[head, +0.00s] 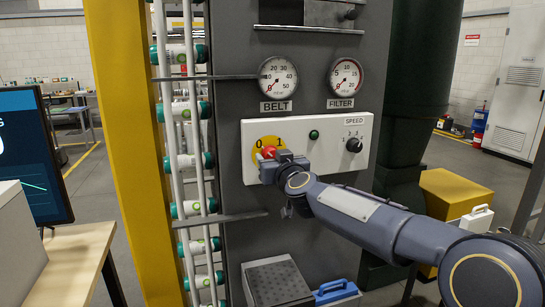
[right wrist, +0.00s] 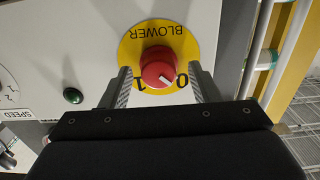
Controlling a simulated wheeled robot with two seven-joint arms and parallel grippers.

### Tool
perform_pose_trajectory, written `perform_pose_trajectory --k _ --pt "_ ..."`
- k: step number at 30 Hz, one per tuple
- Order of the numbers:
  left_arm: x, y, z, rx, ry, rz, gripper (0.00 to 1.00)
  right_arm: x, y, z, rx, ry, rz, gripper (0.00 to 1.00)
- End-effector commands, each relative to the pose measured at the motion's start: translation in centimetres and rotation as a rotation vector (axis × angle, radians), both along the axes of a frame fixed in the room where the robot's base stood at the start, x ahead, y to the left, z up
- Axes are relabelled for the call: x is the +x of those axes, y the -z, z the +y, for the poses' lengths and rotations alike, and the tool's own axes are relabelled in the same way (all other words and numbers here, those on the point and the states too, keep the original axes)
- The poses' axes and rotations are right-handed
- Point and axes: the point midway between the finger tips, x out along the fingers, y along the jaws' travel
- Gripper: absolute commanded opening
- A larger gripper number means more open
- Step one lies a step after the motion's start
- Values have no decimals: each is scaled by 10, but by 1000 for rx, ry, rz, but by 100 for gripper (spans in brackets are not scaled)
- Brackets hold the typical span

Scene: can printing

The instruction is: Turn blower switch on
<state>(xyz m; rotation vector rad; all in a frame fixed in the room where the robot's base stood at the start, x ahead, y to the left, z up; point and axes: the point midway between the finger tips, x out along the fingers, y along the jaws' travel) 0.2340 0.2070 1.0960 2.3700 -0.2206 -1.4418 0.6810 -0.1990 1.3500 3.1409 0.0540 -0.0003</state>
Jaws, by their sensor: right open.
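The blower switch is a red round knob (head: 268,152) on a yellow disc on the white control panel (head: 352,140). In the right wrist view the knob (right wrist: 158,66) shows from the front, with the disc's BLOWER, 0 and 1 marks upside down. Its white pointer leans towards the 0 side. My right gripper (head: 272,163) is at the panel, just in front of the switch. In the right wrist view the gripper (right wrist: 160,72) is open, one finger on each side of the knob, with gaps that look clear. My left gripper is not in view.
A green button (head: 314,134) and a black speed knob (head: 354,145) are to the right on the panel. Belt gauge (head: 278,77) and filter gauge (head: 346,77) are above. A rack of cans (head: 190,160) and a yellow post (head: 128,150) stand left. A blue-handled box (head: 337,292) is below.

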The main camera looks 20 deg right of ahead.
Motion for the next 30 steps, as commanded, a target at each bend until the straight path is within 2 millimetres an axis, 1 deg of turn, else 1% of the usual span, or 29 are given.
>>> perform_pose_trajectory --k 3,10,11,18,21,30 --pt "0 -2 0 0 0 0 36 7 1 0 0 1 1 56" --pt "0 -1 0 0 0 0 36 7 0 0 0 0 0 56" --pt "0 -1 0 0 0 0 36 7 0 0 0 0 0 55" --pt "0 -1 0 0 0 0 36 7 0 0 0 0 0 23" --pt "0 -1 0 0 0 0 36 7 0 0 0 0 0 11" --pt "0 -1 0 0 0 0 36 7 0 0 38 0 1 11"
